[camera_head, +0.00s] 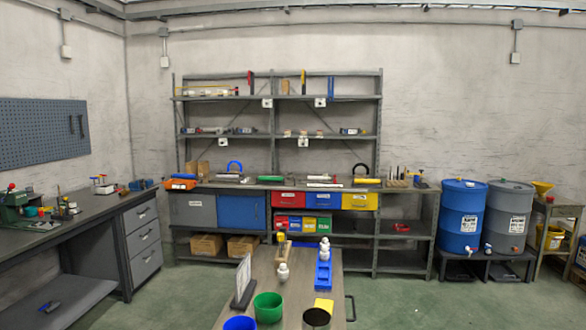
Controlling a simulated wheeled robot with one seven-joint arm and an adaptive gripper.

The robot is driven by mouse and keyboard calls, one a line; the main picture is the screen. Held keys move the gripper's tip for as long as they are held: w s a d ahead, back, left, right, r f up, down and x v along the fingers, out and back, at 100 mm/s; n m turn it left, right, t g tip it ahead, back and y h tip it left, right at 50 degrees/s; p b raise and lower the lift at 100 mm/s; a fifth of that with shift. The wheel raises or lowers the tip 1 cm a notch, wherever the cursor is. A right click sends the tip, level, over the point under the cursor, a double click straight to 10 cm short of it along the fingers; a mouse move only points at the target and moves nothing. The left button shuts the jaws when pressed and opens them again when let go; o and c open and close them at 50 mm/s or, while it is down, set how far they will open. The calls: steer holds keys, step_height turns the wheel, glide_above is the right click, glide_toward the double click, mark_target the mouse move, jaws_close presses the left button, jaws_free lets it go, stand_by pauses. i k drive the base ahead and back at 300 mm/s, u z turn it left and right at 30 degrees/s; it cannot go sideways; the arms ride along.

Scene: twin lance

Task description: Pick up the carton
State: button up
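Two brown cardboard cartons sit side by side on the low shelf under the workbench, the left carton (206,244) and the right carton (242,246). Smaller tan box shapes (197,168) stand on the bench top above, too small to make out well. A small yellow block or box (323,304) is on the near table. I cannot tell which of these the task calls the carton. My gripper is not in view.
The near narrow table (262,262) holds a blue rack (324,270), white bottles (283,271), a sign, green cup (268,307) and blue cup (240,323). A grey workbench (98,204) stands left; barrels (462,215) stand right. Green floor is open on both sides of the table.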

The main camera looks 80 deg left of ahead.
mark_target(192, 167)
steer(key=u, duration=3.9)
steer(key=k, duration=0.55)
steer(key=u, duration=0.6)
steer(key=i, duration=0.75)
steer(key=z, duration=0.45)
steer(key=i, duration=2.05)
steer(key=z, duration=0.55)
steer(key=i, duration=1.75)
steer(key=z, duration=0.3)
steer(key=i, duration=1.65)
